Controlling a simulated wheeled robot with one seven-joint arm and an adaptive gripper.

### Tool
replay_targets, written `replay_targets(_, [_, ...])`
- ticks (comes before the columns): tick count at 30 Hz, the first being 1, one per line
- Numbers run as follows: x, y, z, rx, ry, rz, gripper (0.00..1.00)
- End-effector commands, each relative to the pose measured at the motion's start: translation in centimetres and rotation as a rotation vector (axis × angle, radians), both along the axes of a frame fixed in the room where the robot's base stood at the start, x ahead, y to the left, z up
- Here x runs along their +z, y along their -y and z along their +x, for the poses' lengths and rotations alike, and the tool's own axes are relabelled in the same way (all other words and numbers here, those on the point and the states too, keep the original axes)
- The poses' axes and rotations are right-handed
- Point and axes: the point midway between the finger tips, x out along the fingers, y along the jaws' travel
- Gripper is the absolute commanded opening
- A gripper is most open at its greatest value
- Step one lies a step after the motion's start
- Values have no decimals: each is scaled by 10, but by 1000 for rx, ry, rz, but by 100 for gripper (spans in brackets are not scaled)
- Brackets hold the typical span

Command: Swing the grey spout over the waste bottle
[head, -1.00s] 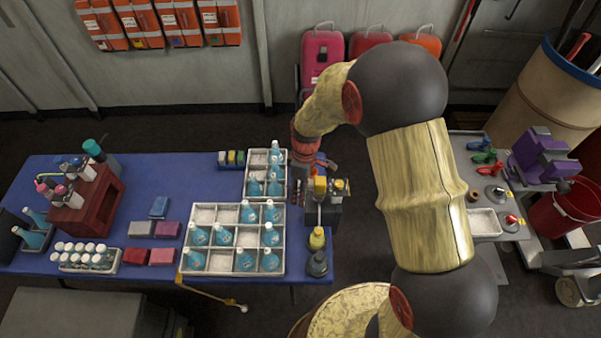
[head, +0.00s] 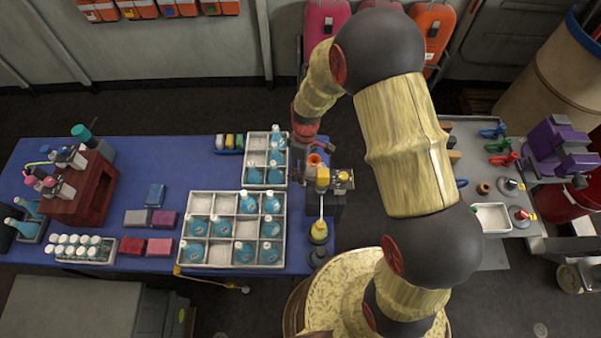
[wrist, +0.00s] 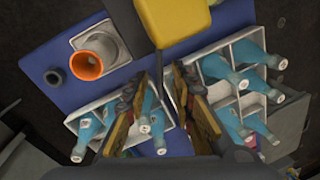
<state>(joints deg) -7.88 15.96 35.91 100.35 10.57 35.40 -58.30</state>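A small dispenser with a yellow block on top (head: 322,178) stands at the table's right end. The yellow block also shows at the top of the wrist view (wrist: 172,18). I cannot tell for sure which part is the grey spout or which vessel is the waste bottle.
White crates of blue bottles stand left of the dispenser, a large one (head: 207,258) and a smaller one (head: 249,157). A yellow bottle (head: 318,232) and a dark one (head: 318,256) stand at the table's right edge. The blue table (head: 165,165) has bare room behind the coloured boxes.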

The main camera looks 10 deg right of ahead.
Motion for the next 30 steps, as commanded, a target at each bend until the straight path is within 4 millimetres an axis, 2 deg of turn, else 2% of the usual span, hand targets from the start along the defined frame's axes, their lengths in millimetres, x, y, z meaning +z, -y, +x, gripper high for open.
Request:
replay_targets(3, [-7,-1,-1,0,0,0,25])
replay_targets(12, [-9,-1,-1,-1,1,0,24])
replay_targets(25, [-8,-1,-1,-1,1,0,0])
replay_targets(30, [-9,-1,-1,-1,1,0,0])
